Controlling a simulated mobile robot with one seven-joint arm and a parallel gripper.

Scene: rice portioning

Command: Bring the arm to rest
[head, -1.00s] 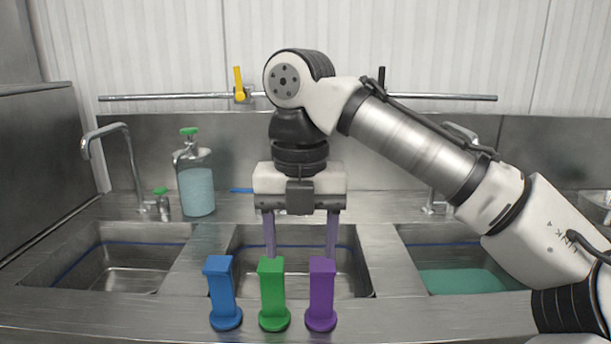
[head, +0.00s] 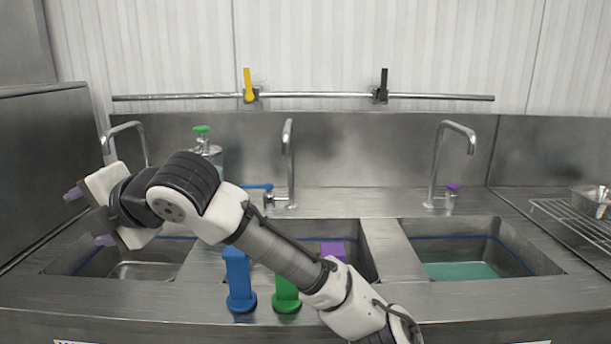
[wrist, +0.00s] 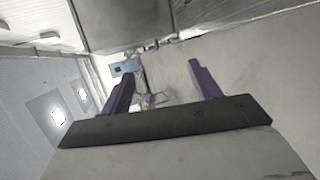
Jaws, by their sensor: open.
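My gripper (head: 88,216) is at the left of the head view, turned sideways with its fingers pointing left. It is above the left sink and near the steel side panel. Its two purple-grey fingers are spread with nothing between them. In the wrist view the open fingers (wrist: 160,85) show against a blurred, tilted view of the room, with no object between them. My arm crosses the front of the middle sink and hides part of the counter.
A blue stand (head: 238,275) and a green stand (head: 286,295) stand at the counter's front, with the arm beside and over them. A purple piece (head: 333,250) shows behind the arm. A soap dispenser (head: 207,150) is partly hidden. The right sink (head: 470,235) holds greenish liquid; the area above it is free.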

